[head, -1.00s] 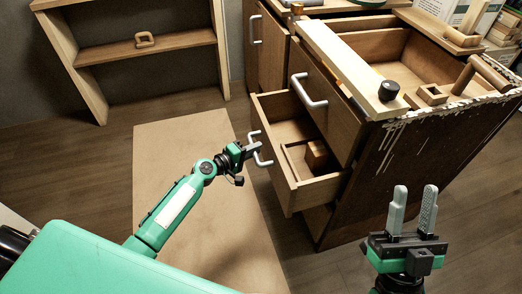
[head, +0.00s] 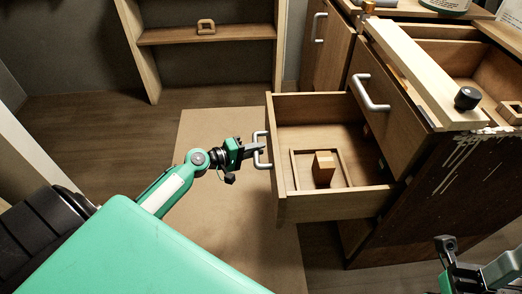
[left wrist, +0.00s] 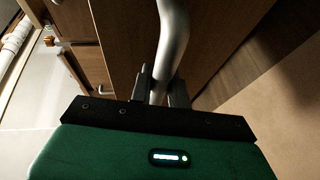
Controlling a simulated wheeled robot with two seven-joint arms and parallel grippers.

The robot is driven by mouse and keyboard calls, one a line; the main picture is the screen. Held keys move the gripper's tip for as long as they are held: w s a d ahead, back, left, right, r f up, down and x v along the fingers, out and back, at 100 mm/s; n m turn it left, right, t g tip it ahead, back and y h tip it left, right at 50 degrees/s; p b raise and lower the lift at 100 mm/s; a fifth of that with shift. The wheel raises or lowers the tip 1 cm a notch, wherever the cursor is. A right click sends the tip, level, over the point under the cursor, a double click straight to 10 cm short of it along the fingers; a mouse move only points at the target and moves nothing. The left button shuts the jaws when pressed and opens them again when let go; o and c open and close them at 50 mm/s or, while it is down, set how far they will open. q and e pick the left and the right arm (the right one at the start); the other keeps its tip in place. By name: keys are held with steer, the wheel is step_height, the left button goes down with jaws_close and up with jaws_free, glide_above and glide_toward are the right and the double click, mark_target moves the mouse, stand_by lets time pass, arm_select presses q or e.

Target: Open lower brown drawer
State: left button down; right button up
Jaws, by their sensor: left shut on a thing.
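My left gripper (head: 260,147) is shut on the lower drawer's grey bar handle (head: 264,160). In the left wrist view the left gripper's fingers (left wrist: 163,88) are on either side of the metal handle (left wrist: 172,40). My right gripper (head: 480,270) is partly in the head view at the lower right corner, away from the drawer; its fingertips are not clearly shown.
Inside the drawer lie a wooden block (head: 324,168) and a thin wooden frame (head: 297,170). A wooden shelf (head: 230,33) stands at the back left. The floor left of the drawer has free room around a tan mat (head: 215,125).

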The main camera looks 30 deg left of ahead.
arm_select(q)
steer(key=c, duration=1.3)
jaws_free()
steer(key=shift+c, duration=0.2)
steer(key=p+v, duration=0.1)
steer(key=v, duration=1.3)
steer(key=shift+p, duration=0.3)
